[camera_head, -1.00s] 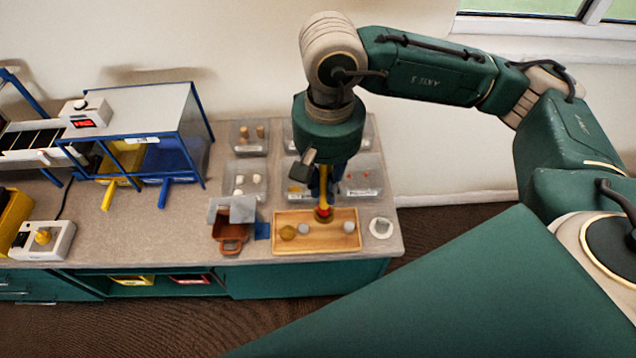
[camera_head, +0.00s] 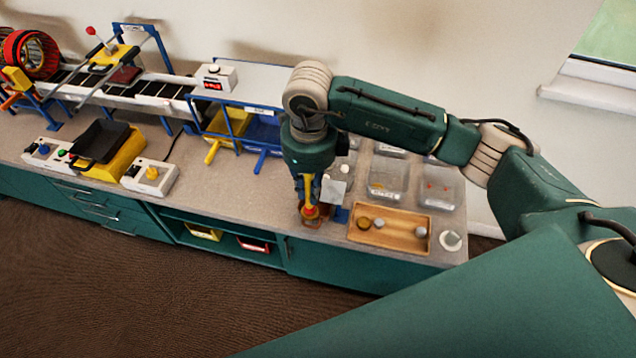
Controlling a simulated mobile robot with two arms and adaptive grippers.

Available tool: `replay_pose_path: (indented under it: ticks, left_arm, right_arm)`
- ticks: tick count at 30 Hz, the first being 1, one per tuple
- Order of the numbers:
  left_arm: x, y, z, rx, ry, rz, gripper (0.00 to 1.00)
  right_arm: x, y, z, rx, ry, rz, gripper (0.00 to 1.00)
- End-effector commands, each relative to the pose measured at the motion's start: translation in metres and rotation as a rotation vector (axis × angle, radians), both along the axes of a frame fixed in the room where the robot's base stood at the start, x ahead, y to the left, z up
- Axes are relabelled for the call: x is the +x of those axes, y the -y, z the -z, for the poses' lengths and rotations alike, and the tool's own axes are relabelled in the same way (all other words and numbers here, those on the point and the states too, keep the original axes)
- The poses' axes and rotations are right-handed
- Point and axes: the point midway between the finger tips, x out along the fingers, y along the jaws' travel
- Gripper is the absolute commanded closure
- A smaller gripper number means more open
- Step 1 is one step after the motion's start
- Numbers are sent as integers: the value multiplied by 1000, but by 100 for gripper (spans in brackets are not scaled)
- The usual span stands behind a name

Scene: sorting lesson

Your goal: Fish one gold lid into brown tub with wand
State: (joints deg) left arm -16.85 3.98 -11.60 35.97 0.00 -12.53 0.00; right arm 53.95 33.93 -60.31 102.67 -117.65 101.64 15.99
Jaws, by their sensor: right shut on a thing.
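My right gripper (camera_head: 308,182) is shut on the wand (camera_head: 311,194), which has a yellow shaft and a red part near its lower end. It points down over the brown tub (camera_head: 312,221), which is partly hidden behind it. Whether a lid hangs from the wand's tip is too small to tell. The wooden tray (camera_head: 390,240) lies to the right of the tub. In it are a gold lid (camera_head: 364,223), a grey round piece (camera_head: 379,224) beside it and another grey one (camera_head: 421,232) towards the right end. My left gripper is not in view.
Clear bins (camera_head: 388,178) with small parts stand behind the tray. A white round dish (camera_head: 451,240) lies right of it. A grey plate (camera_head: 335,192) stands close beside the tub. A blue-framed rack (camera_head: 262,110) and conveyor (camera_head: 150,90) fill the back left.

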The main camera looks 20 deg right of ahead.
Motion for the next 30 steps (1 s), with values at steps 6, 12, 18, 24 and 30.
replay_pose_path:
  ticks: [6, 12, 18, 24, 30]
  left_arm:
    - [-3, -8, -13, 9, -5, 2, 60]
    - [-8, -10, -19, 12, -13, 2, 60]
    - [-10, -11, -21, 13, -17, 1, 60]
    - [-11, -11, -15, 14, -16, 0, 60]
    - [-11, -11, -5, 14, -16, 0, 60]
  right_arm:
    - [8, -6, 26, 0, -16, 568, 100]
    - [12, -8, 46, -5, -19, 964, 100]
    - [13, -8, 57, -9, -18, 1146, 100]
    - [15, -6, 64, -9, -17, 1171, 100]
    - [19, -4, 75, -8, -18, 1169, 100]
